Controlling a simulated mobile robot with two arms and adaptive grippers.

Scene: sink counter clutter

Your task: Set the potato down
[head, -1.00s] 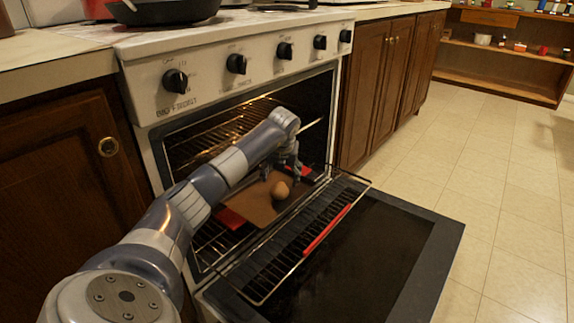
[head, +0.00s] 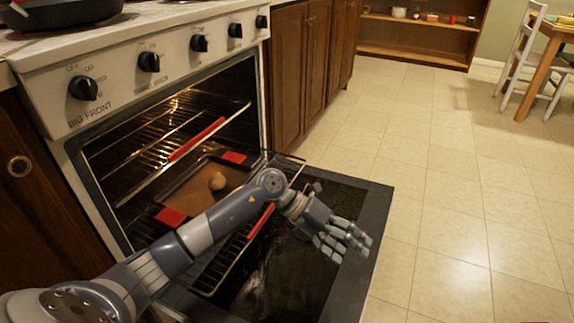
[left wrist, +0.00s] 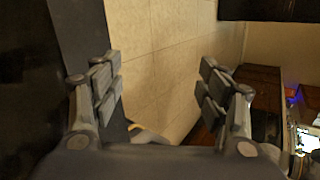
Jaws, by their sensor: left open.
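The potato (head: 217,181) is small, brown and round. It rests on a brown baking tray (head: 190,196) with red handles, on the pulled-out lower rack of the open oven. My left gripper (head: 343,243) is open and empty. It is above the oven door, to the right of the tray and clear of the potato. The left wrist view shows the two spread fingers (left wrist: 160,88) with only floor between them. My right gripper is not in view.
The oven door (head: 375,225) is folded down, its edge jutting over the floor. Oven racks (head: 175,125) with red strips are close to my arm. Tiled floor (head: 450,180) to the right is clear. A pan (head: 70,12) sits on the stove top.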

